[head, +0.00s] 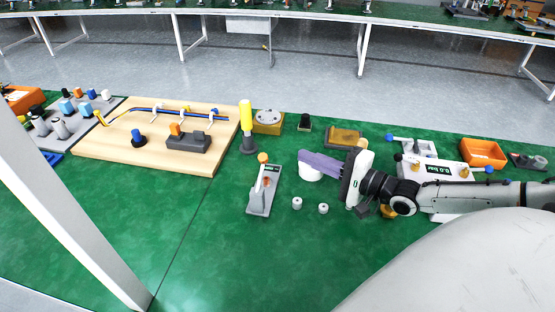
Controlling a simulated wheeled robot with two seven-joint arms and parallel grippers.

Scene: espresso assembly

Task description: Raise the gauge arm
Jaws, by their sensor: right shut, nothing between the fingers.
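A grey stand (259,204) on the green mat carries an upright pale arm (268,175) with an orange knob (263,157) at its top; it looks like the gauge arm, though I cannot be certain. My right gripper (303,159) comes in from the right, its purple fingers shut and pointing left towards this arm. The fingertips are apart from the knob, to its right. A white round cup-like part (311,174) shows below the fingers, partly hidden by them; I cannot tell whether they touch. My left gripper is not in view.
A white unit labelled in bar (437,169) and an orange bin (483,152) are at right. The front mat is clear.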

